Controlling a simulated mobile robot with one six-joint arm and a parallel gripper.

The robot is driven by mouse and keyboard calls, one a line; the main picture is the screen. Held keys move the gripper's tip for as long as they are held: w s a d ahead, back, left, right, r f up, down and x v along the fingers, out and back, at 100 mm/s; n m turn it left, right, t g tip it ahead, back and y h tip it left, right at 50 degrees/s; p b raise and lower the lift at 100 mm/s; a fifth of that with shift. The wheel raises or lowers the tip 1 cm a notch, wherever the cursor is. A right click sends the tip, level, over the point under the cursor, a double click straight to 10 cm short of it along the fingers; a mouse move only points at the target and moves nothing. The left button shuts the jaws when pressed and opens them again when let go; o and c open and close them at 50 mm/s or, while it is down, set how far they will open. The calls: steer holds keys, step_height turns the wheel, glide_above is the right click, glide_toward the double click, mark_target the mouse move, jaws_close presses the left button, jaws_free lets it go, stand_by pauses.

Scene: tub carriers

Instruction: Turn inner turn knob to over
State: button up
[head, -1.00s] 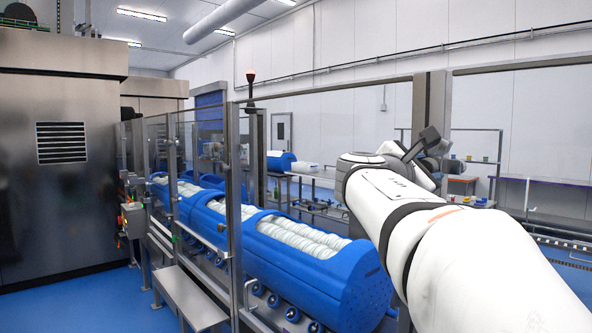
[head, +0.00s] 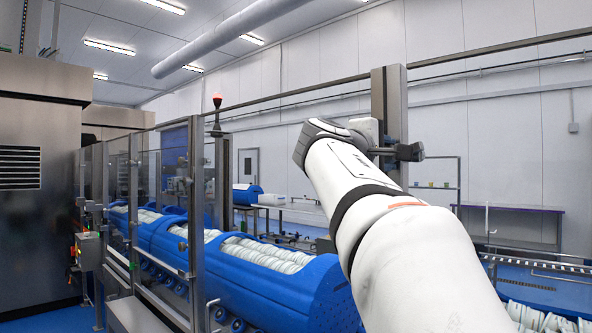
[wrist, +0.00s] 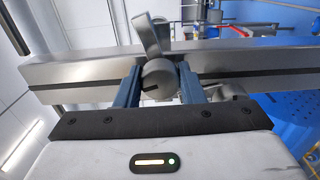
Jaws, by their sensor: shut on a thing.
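In the wrist view a round metal turn knob (wrist: 159,78) with a dark slot sits on a steel bar (wrist: 80,76). A flat metal tab (wrist: 147,36) stands up behind it. My gripper (wrist: 161,82) has its two blue-grey fingers on either side of the knob and is shut on it. A second round metal part (wrist: 229,91) is partly hidden just right of the right finger. I cannot tell which one is the inner knob. In the head view my gripper (head: 405,152) is at the steel post (head: 389,103), and the knob is too small to make out.
Blue tub carriers (head: 290,290) filled with white rolls stand behind a glass-panelled steel guard frame (head: 197,200). A steel cabinet (head: 40,200) stands at the left. At the lower right is another blue tub (head: 580,327). A purple-edged table (head: 510,208) stands by the back wall.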

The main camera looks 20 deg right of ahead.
steer(key=shift+s+m+b, duration=0.1)
steer(key=shift+m+b, duration=0.95)
steer(key=shift+m, duration=0.45)
steer(key=o, duration=0.6)
steer(key=shift+c, duration=0.2)
steer(key=o, duration=0.3)
steer(key=shift+d, duration=0.3)
steer(key=shift+o, duration=0.7)
steer(key=shift+a, duration=0.15)
steer(key=b+v, duration=0.1)
steer(key=v, duration=0.6)
steer(key=shift+s+a, duration=0.15)
steer(key=shift+a, duration=0.15)
